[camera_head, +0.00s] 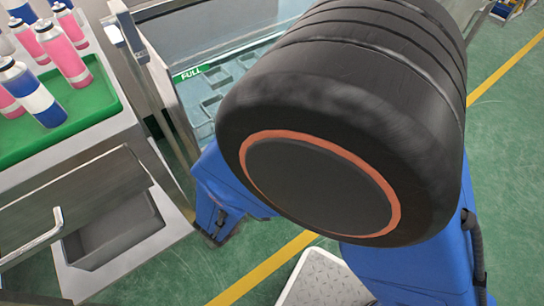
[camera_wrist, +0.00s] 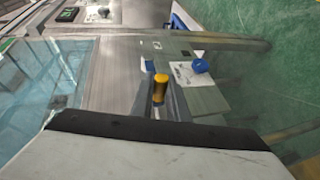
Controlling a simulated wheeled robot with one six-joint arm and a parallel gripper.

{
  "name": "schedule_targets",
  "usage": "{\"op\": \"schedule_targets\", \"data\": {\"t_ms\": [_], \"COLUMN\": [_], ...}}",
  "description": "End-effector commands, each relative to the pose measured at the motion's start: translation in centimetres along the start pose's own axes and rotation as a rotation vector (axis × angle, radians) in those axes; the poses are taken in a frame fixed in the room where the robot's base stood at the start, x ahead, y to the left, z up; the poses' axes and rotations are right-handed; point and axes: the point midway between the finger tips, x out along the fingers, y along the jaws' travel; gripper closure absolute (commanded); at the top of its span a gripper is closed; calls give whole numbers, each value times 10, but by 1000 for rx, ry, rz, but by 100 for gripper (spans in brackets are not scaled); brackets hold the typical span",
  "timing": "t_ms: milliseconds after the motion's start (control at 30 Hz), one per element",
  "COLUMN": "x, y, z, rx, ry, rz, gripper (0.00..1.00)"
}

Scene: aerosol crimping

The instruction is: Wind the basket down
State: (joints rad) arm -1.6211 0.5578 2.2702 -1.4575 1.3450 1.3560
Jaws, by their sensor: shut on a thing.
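In the wrist view, my gripper (camera_wrist: 160,100) is shut on an upright orange-yellow handle knob (camera_wrist: 160,80). The crank arm that would carry the knob is not clear. In the head view my own arm hides the gripper and the handle. The tank (camera_head: 180,100) of clear bluish water shows behind my arm, with a green FULL label on it. A pale grey basket (camera_head: 212,104) with square openings shows low inside the tank. My arm covers its right part. The tank's water (camera_wrist: 55,75) also shows at the left of the wrist view, but the basket is not distinct there.
A green tray (camera_head: 85,95) with several pink, white and blue cans stands on the bench at left. Below it a steel drawer front with a handle (camera_head: 57,222) and a grey bin (camera_head: 115,235) stick out. Green floor with yellow lines is open at right.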

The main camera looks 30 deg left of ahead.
Motion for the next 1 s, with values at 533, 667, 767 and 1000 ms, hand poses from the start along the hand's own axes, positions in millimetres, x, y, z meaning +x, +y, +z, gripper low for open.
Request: {"op": "schedule_targets", "data": {"t_ms": [533,667,767,1000], "x": [1,0,0,-11], "y": [-3,-2,-2,-2], "z": [1,1,1,-1], "rx": [-3,-2,-1,0], "ry": [-2,-1,-1,2], "rz": [-4,-3,-3,-2], "gripper": [67,67,67,67]}}
